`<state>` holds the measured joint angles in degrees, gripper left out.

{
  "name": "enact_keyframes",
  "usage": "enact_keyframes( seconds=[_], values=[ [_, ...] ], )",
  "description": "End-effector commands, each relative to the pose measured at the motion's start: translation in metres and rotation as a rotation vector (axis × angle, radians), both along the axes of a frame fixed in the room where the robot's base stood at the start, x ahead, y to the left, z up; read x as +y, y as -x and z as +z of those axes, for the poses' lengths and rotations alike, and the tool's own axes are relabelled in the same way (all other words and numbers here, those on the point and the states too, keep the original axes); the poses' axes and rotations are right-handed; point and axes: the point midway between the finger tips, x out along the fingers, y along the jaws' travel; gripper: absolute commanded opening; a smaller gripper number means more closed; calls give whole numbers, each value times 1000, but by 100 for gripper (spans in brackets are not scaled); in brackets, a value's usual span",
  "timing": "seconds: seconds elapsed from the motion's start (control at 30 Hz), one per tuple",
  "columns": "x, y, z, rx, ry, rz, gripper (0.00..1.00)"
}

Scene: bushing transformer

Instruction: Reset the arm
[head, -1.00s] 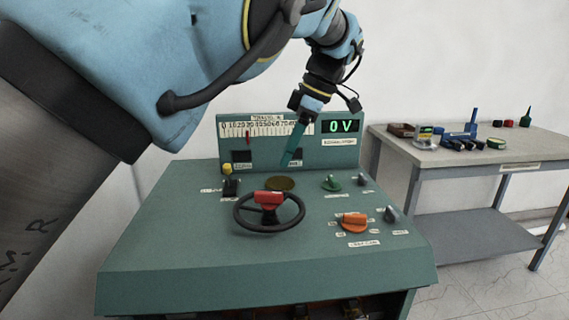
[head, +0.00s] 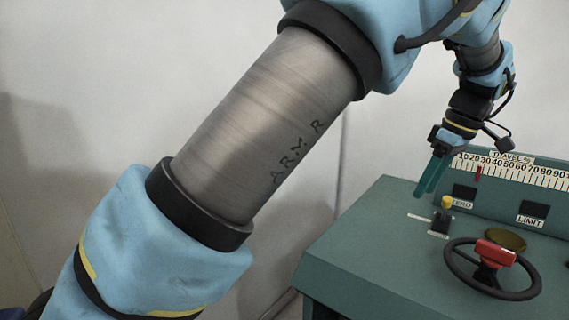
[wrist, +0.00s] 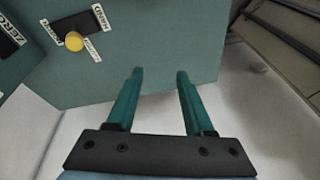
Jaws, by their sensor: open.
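My gripper (head: 432,175) hangs at the end of my blue arm, over the left part of the green console (head: 365,245) in the head view. In the wrist view its two teal fingers (wrist: 159,72) are parallel, with a clear gap and nothing between them. The fingers overlap the console's edge (wrist: 165,35) there; beyond that edge is pale floor or wall. A yellow knob (head: 447,202) is just right of the fingertips in the head view; it also shows at upper left in the wrist view (wrist: 74,41). I see no contact with the console.
The console carries a black handwheel with a red hub (head: 495,254), a brass disc (head: 506,240) and a travel scale (head: 520,173) with a red pointer. ZERO (head: 464,196) and LIMIT (head: 534,212) windows sit below the scale. A plain wall is behind.

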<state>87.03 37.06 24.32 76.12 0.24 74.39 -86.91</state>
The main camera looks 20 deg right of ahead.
Motion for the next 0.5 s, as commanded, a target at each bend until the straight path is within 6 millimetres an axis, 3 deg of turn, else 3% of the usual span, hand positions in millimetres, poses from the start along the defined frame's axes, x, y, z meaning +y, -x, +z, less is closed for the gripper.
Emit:
enact_keyframes(
  seconds=[0.03,0.2,0.33,0.5],
  values=[
    [28,-32,-5,33,2,2,52],
    [115,-103,-23,114,32,-57,52],
    [187,-136,-36,155,65,-110,52],
    [280,-154,-52,175,109,-185,52]
  ],
)
